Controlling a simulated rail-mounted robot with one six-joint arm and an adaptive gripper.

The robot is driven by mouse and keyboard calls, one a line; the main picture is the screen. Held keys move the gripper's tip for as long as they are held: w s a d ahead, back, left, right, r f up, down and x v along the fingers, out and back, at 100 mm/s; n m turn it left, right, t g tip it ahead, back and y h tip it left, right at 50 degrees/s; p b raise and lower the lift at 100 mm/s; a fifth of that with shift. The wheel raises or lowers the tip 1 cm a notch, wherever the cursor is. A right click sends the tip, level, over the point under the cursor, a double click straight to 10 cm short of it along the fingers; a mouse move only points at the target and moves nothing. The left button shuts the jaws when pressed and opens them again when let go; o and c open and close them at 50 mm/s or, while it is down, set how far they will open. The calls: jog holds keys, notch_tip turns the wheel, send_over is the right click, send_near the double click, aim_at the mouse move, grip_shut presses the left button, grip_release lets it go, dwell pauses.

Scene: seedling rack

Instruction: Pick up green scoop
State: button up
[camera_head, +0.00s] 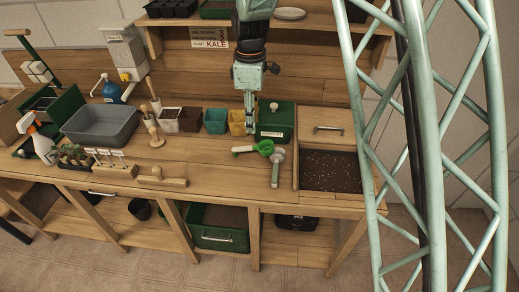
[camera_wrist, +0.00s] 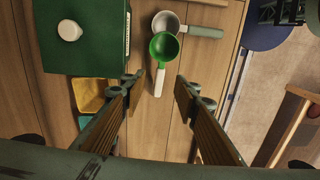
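The green scoop (camera_head: 264,147) lies on the wooden bench top, its handle toward the left in the head view. In the wrist view the green scoop (camera_wrist: 165,46) shows its round bowl at upper centre and its pale handle pointing down the picture. My gripper (camera_head: 249,132) is above the bench, just over the scoop's handle in the head view. In the wrist view my gripper (camera_wrist: 159,82) is open, with a finger on each side of the handle and a gap to both. I cannot tell the exact height above it.
A grey metal scoop (camera_head: 277,168) lies close beside the green one; it also shows in the wrist view (camera_wrist: 205,31). A green box (camera_head: 275,124) with a pale knob stands behind. Small pots (camera_head: 215,122) line the left, and a soil bin (camera_head: 330,172) is at right.

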aim_at(252, 146)
jog(key=shift+f, duration=0.15)
jog(key=shift+f+b, duration=0.45)
jog(key=shift+f, duration=3.7)
jog(key=shift+f, duration=0.15)
jog(key=shift+s+a+f+b, duration=0.1)
jog(key=shift+f+b, duration=0.25)
jog(key=shift+f, duration=2.15)
grip_shut()
